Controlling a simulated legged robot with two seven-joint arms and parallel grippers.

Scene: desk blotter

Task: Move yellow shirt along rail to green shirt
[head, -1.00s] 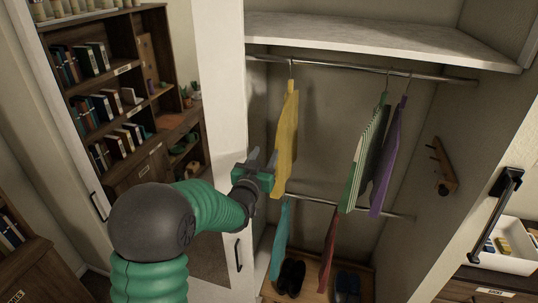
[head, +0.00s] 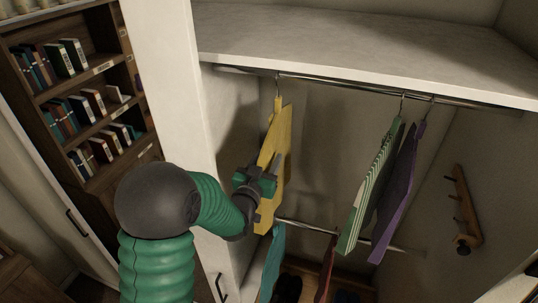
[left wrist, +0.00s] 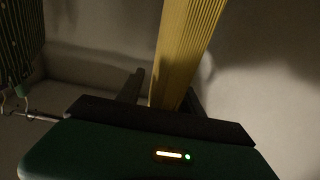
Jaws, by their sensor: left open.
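The yellow shirt (head: 276,150) hangs from the upper rail (head: 330,87) at the left part of the closet. The green striped shirt (head: 371,185) hangs on the same rail to the right, with a wide gap between them. My left gripper (head: 262,183) is open at the yellow shirt's left side, overlapping it in the head view. In the left wrist view the yellow shirt (left wrist: 186,50) stands between the two open fingers (left wrist: 160,92). Whether the fingers touch the cloth I cannot tell. My right gripper is not in view.
A purple shirt (head: 397,195) hangs just right of the green one. A lower rail (head: 305,227) holds a teal garment (head: 272,262) and a red one (head: 325,270). A white shelf (head: 350,45) is above, a peg rack (head: 464,205) on the right wall.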

